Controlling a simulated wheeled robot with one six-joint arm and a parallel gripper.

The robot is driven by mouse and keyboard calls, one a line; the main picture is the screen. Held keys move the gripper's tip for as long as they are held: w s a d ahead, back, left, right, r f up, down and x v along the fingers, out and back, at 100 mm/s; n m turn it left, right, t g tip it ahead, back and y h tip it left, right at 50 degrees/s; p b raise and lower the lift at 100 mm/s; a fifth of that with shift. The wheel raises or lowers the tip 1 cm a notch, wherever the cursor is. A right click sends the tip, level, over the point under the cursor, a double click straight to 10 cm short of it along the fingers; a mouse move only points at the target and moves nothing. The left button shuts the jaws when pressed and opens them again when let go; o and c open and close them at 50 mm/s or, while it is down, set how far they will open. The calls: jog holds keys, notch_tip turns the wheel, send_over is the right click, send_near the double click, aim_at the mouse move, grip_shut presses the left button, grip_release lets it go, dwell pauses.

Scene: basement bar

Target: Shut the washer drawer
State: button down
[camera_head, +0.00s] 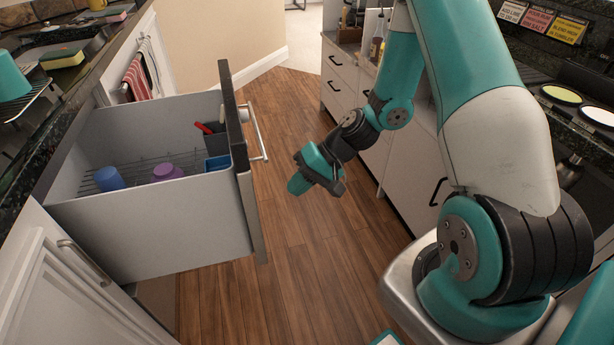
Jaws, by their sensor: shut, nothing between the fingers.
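The washer drawer (150,240) is pulled well out of the left counter, over the wooden floor. Its dark-edged front panel (237,130) carries a metal bar handle (256,135) on the outer face. Inside the drawer are a wire rack, a blue cup (109,179), a purple item (168,172) and a dark holder with a red-handled thing. My gripper (300,187) is shut and empty. It hangs over the floor to the right of the drawer front, apart from the handle.
The left counter (40,150) holds a sink, sponges and a teal item on a rack. A striped towel (137,78) hangs on the cabinet behind the drawer. White drawers and a counter line the right side. Wooden floor (300,260) between the two sides is clear.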

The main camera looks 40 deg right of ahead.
jog(key=w+a+f, duration=0.2)
jog(key=a, duration=0.4)
jog(key=shift+a+f, duration=0.3)
jog(key=shift+f, duration=0.05)
jog(key=shift+w, duration=0.1)
